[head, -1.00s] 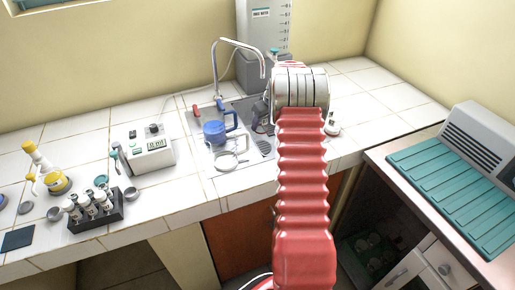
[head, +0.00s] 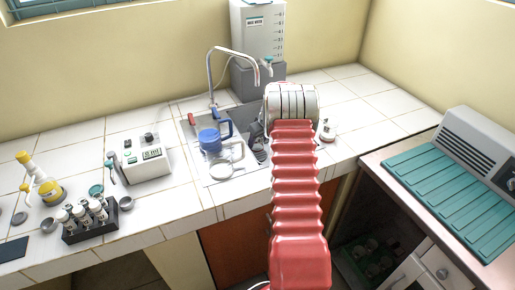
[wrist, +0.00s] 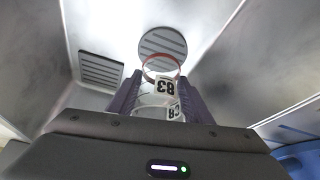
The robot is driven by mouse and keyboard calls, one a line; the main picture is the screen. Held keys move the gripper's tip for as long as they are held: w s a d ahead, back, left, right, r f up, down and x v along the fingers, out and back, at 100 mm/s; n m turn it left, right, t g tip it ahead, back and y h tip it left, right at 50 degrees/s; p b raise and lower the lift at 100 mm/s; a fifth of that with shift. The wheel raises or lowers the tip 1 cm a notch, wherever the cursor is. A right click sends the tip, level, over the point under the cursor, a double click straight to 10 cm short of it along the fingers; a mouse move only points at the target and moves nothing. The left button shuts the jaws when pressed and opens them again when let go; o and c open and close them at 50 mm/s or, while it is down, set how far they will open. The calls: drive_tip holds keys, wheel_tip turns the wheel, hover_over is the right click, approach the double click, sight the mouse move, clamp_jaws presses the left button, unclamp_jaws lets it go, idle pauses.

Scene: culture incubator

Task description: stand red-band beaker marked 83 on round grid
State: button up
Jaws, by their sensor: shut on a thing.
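In the wrist view, my gripper (wrist: 158,88) is shut on a clear beaker (wrist: 166,85) with a red band at its rim and the label 83. The label shows turned over, and a second 83 shows below it. The round grid (wrist: 162,46), a grey slotted disc, lies on the metal floor of the basin just beyond the beaker's rim in the picture. The gap between beaker and floor cannot be judged. In the head view my own arm hides the beaker, most of the gripper and the round grid.
A square slotted grid (wrist: 102,69) lies left of the round one. Metal basin walls rise close on both sides. In the head view a blue jug (head: 210,142), a tap (head: 212,75) and a water container (head: 257,38) stand near the sink (head: 219,176).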

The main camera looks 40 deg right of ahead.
sight(261, 139)
drive_tip(key=shift+f, duration=1.85)
drive_tip(key=shift+f, duration=0.1)
drive_tip(key=o, duration=1.1)
drive_tip(key=v, duration=1.1)
drive_tip(key=shift+s+r, duration=0.1)
drive_tip(key=shift+r, duration=0.5)
